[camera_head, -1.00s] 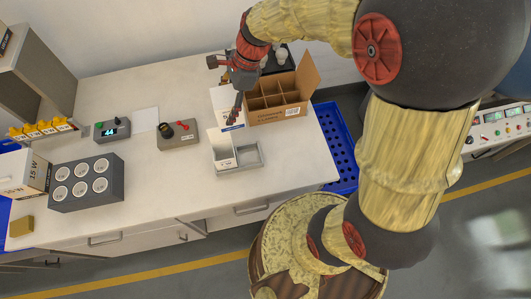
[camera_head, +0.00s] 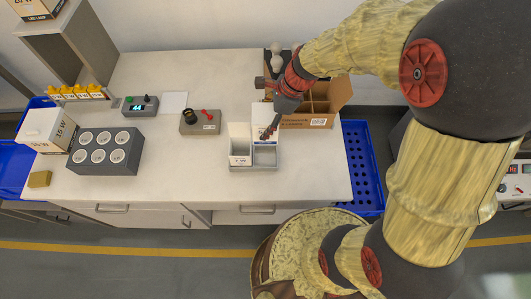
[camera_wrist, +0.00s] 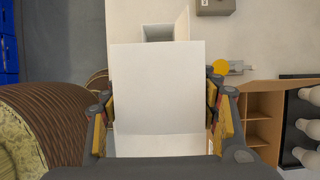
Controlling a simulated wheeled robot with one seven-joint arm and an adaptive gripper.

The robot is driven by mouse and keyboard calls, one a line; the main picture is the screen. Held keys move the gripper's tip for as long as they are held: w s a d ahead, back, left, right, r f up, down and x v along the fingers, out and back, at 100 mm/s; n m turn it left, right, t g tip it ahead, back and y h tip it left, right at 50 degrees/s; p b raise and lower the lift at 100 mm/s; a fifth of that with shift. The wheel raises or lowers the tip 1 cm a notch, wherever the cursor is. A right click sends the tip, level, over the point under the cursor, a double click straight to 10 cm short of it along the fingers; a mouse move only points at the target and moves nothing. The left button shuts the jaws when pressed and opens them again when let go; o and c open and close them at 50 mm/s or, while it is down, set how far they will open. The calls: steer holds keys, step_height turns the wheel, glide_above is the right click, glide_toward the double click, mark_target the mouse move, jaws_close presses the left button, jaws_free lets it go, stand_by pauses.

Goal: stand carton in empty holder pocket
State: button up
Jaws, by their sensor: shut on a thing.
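A white carton (camera_head: 261,117) is held by my gripper (camera_head: 268,132), upright, above or just behind the right pocket of the grey holder (camera_head: 254,168). In the wrist view its broad white face (camera_wrist: 157,88) fills the space between my fingers (camera_wrist: 160,120). The holder's right pocket (camera_head: 265,157) looks empty. A second white carton (camera_head: 240,152), open at the top, stands in the left pocket; an open carton top also shows beyond the held one in the wrist view (camera_wrist: 165,33). Whether the held carton touches the holder I cannot tell.
A brown divided box (camera_head: 318,108) stands behind right, with bulbs beside it. A device with a red switch (camera_head: 200,122), a grey block with round sockets (camera_head: 105,152) and a 15 W box (camera_head: 48,130) stand left. A blue crate (camera_head: 362,165) is right.

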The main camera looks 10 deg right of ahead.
step_height(320, 180, down, 20)
steer(key=b, duration=0.5)
steer(key=shift+b, duration=0.4)
steer(key=shift+f, duration=0.1)
steer(key=o, duration=1.1)
